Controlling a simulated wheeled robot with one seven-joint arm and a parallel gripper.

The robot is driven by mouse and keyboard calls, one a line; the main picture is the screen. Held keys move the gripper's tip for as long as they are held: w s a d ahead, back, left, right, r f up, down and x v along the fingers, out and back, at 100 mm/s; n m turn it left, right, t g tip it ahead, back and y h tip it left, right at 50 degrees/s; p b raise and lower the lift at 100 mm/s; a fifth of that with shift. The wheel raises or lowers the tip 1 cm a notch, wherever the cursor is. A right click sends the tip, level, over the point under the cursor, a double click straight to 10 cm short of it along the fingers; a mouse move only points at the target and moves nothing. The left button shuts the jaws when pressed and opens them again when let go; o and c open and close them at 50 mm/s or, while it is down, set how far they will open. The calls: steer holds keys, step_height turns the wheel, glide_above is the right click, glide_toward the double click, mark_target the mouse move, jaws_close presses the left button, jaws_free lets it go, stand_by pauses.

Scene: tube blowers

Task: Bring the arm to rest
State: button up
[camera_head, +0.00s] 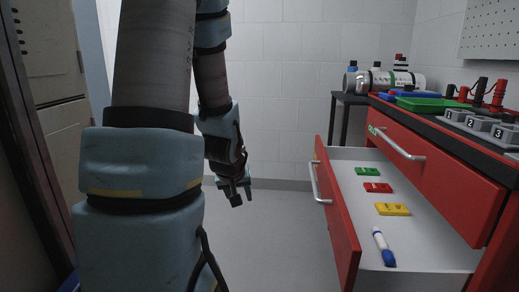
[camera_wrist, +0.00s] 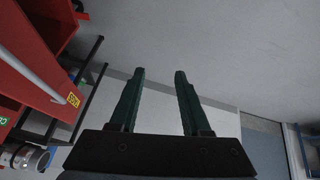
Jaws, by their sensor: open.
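My gripper (camera_head: 237,194) hangs in the free space left of the red cabinet in the head view, pointing down. In the wrist view my gripper (camera_wrist: 159,75) shows two dark green fingers spread apart with nothing between them. My arm stands raised in front of the head camera and hides much of the left side. The gripper is apart from the open drawer and touches nothing that I can see.
An open red drawer (camera_head: 343,224) juts out at the right, holding green, red and yellow blocks and a blue-white tube. A dark side table (camera_head: 347,98) bears cylinders. The grey floor (camera_head: 275,240) between arm and drawer is clear.

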steer(key=s+a+r+m+g+y, duration=0.1)
steer(key=s+r+g, duration=0.1)
steer(key=s, duration=0.4)
steer(key=s+r+m+g, duration=0.1)
steer(key=s+r+g, duration=0.15)
steer(key=s, duration=0.35)
step_height(320, 180, up, 26)
steer(key=p, duration=2.7)
steer(key=shift+w+a+f, duration=0.15)
steer(key=shift+w+f, duration=0.05)
